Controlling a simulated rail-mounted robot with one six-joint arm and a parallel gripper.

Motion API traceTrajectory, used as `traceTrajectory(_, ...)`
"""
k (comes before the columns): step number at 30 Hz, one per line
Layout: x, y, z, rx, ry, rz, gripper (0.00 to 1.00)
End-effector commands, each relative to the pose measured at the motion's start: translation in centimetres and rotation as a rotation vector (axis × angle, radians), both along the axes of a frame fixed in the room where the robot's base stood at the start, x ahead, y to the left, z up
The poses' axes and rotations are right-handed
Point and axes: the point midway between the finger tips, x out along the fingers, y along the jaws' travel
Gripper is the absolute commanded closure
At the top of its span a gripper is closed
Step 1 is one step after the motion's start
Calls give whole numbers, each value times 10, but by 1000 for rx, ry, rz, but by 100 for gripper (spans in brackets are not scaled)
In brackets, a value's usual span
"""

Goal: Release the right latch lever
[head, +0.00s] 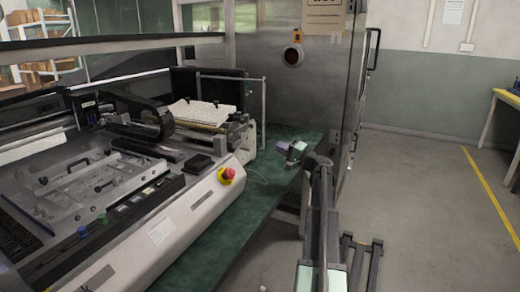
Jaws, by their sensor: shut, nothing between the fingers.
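The machine (185,215) on the left holds a silver fixture plate (85,190) with small dark fittings. One dark fitting (43,181) is near its left edge and another (104,187) is towards its right side. I cannot tell which of these is the right latch lever. My gripper (288,149) is at the end of my arm, over the green bench top, well to the right of the fixture and apart from it. It is shut and empty, though its fingers are small in the view.
A red emergency stop button (226,175) sits on the machine's front corner. A tall steel cabinet (320,85) stands behind my arm. The green bench top (225,240) is largely clear. Open grey floor (430,200) lies to the right.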

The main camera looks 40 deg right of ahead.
Motion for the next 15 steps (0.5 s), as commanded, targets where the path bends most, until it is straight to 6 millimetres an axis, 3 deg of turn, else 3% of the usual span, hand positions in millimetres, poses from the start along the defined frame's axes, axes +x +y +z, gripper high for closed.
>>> traceTrajectory(1,-8,-7,-40,209,27,60,100)
traceTrajectory(6,-38,-25,-84,999,165,357,100)
traceTrajectory(10,-57,-35,-102,1416,276,557,100)
traceTrajectory(15,-67,-39,-102,1624,346,667,100)
